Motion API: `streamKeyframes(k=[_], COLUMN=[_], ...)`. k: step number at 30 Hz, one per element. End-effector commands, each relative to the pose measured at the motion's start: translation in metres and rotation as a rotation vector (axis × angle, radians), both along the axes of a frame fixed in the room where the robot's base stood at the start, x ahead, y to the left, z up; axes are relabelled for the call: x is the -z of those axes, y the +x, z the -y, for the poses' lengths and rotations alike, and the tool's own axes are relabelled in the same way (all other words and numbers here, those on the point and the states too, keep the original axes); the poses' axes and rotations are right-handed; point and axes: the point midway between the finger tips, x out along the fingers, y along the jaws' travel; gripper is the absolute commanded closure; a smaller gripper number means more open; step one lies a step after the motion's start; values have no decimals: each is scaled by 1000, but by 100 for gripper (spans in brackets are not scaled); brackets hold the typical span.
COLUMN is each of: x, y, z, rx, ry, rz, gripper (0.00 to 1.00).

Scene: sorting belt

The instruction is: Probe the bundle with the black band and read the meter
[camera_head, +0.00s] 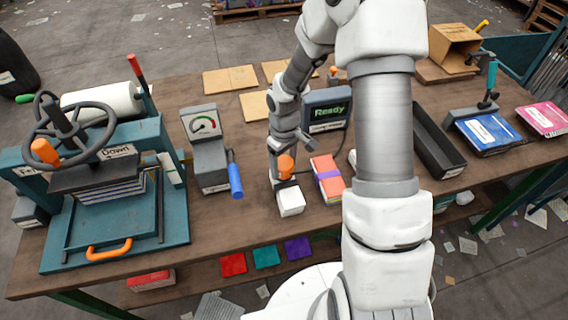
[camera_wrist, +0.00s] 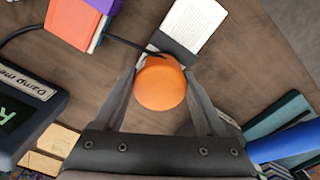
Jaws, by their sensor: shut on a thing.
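My gripper (camera_head: 284,172) is shut on the orange-handled probe (camera_wrist: 160,84), above the front middle of the bench. A black cable runs from the probe to the damp meter (camera_head: 328,108), whose screen reads "Ready" in green. A white paper bundle (camera_head: 291,203) with a dark band lies just below the gripper; it also shows in the wrist view (camera_wrist: 196,22), with the dark band (camera_wrist: 178,52) beside the probe. The handle hides the probe's tip, so I cannot tell whether it touches the bundle. The meter also shows in the wrist view (camera_wrist: 18,112).
An orange-red bundle with a purple band (camera_head: 327,180) lies right of the white one. A grey dial device (camera_head: 207,150) with a blue handle stands left. A teal press (camera_head: 110,180) fills the bench's left end. A black tray (camera_head: 440,142) lies right, beyond my arm.

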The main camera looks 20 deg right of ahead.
Motion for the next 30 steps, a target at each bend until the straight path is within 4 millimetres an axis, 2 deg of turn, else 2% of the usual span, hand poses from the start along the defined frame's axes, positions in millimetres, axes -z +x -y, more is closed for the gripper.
streamKeyframes(k=[30], x=[9], y=[0], z=[0], rx=[0], ry=[0], rz=[0], gripper=[92])
